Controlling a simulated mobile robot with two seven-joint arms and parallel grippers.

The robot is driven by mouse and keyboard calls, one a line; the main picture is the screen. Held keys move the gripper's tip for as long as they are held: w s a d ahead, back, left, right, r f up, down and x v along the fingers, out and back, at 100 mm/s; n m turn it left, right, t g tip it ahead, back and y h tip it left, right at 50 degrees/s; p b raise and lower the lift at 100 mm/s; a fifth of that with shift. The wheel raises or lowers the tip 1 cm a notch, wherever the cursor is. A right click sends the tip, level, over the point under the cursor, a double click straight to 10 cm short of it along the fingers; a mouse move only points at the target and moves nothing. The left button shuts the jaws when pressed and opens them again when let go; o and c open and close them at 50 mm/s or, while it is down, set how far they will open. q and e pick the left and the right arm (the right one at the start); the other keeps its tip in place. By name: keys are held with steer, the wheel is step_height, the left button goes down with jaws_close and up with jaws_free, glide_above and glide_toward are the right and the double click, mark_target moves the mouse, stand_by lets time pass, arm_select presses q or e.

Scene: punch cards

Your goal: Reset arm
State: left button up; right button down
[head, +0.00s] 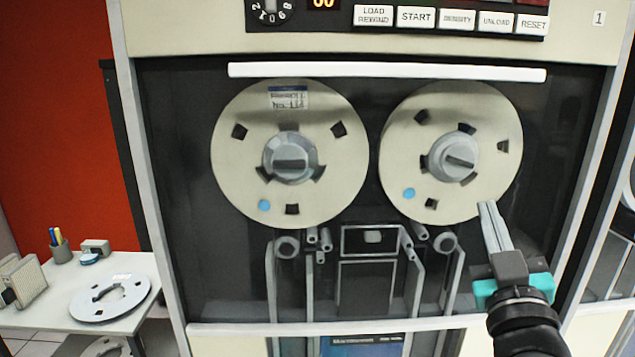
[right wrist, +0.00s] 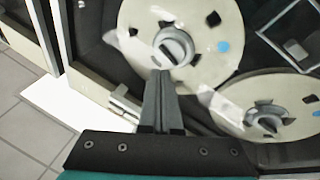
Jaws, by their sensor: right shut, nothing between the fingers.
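My right gripper (head: 488,206) is shut and empty in front of the tape drive's window, at the lower right edge of the right reel (head: 450,112). Its closed fingers point up in the head view. In the right wrist view the gripper (right wrist: 160,75) points toward a reel (right wrist: 205,50) and its grey hub. I cannot tell whether the fingertips touch the reel. The left reel (head: 235,165) sits on its hub, with a paper label near its top. My left gripper is not in view.
A row of buttons (head: 416,17) runs along the cabinet's top. White bars cross above (head: 390,72) and below (head: 380,326) the window. Rollers and guide posts (head: 287,246) stand under the reels. A white side table (head: 60,305) at left holds a loose reel (head: 85,306) and a pen cup (head: 60,251).

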steer(key=s+f+m+g, duration=0.1)
steer(key=s+f+g, duration=0.25)
steer(key=f, duration=0.45)
steer(key=s+a+f+g, duration=0.15)
steer(key=f+g, duration=0.25)
steer(key=f, duration=0.5)
steer(key=s+f+m+g, duration=0.1)
steer(key=s+f+g, duration=0.25)
steer(key=f, duration=0.45)
steer(key=s+a+f+n+g+y, duration=0.1)
steer(key=s+a+f+g+y, duration=0.2)
steer(key=s+f, duration=0.45)
steer(key=s+a+f+n+g+y, duration=0.1)
steer(key=s+a+f+g, duration=0.25)
steer(key=s+f, duration=0.4)
steer(key=s+f+g+b, duration=0.25)
steer(key=f+b, duration=0.65)
steer(key=f, duration=1.8)
steer(key=s+d+f+b, duration=0.1)
steer(key=s+f+b, duration=0.3)
steer(key=s+f, duration=0.4)
steer(key=s+d+f+b, duration=0.2)
steer(key=s+f, duration=0.6)
steer(key=f, duration=0.5)
steer(key=shift+f+g+b, duration=0.4)
steer(key=shift+b, duration=0.45)
steer(key=shift+d, duration=0.1)
